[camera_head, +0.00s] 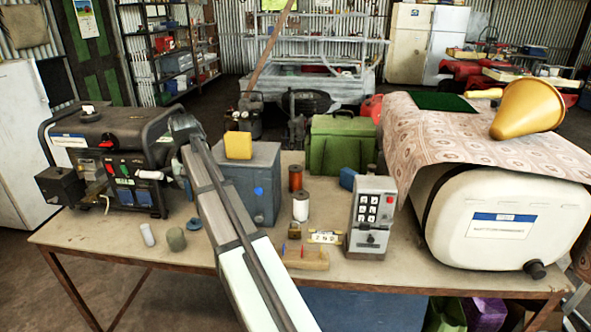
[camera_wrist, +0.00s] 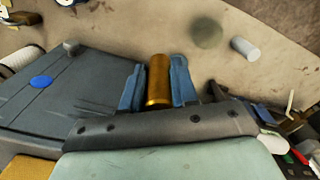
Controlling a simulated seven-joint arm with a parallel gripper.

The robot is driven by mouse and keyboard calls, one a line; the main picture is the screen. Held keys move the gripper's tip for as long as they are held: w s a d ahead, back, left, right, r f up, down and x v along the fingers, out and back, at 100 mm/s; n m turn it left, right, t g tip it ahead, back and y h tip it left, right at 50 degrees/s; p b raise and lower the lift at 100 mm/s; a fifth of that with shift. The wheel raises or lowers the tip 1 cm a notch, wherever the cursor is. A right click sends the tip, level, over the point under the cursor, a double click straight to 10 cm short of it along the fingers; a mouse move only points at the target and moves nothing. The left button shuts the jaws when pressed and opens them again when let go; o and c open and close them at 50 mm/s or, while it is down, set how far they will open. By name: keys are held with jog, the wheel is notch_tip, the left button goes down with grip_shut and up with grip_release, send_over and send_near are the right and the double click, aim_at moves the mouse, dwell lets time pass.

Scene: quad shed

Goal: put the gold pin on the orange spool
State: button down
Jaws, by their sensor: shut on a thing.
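The gold pin (camera_wrist: 158,82) is a shiny gold cylinder. In the wrist view it stands between the two blue fingers of my gripper (camera_wrist: 157,68), which is shut on it. In the head view my arm hides the pin, and the gripper is near the left side of the grey box, between that box and the generator. The orange spool (camera_head: 295,178) is rust-orange and stands upright on the table, behind a white spool (camera_head: 300,207) and right of the grey box. My gripper is well to the left of it.
The grey box (camera_head: 262,175) with a yellow block (camera_head: 238,145) on top lies between my gripper and the spools. The generator (camera_head: 120,150) is on the left. A grey keypad box (camera_head: 371,215) stands right of the spools.

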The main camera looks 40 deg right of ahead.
jog(key=w+d+r+m, duration=0.1)
jog(key=w+d+r, duration=0.2)
jog(key=r, duration=0.1)
jog(key=w+d+r+m, duration=0.2)
jog(key=w+d+r, duration=0.2)
jog(key=w+d+r+m, duration=0.2)
jog(key=w+d+r, duration=0.1)
jog(key=w+r, duration=0.1)
jog(key=shift+d, duration=0.15)
jog(key=w+d+f+m, duration=0.1)
jog(key=d+m, duration=0.2)
jog(key=d, duration=0.6)
jog(key=d+f+m, duration=0.2)
jog(key=d+m, duration=0.1)
jog(key=d, duration=0.7)
jog(key=m, duration=0.4)
send_near(295, 168)
jog(key=shift+s+f, duration=0.1)
jog(key=shift+f, duration=2.65)
jog(key=shift+f, duration=0.15)
jog(key=c, duration=0.9)
grip_release()
jog(key=shift+o, duration=0.2)
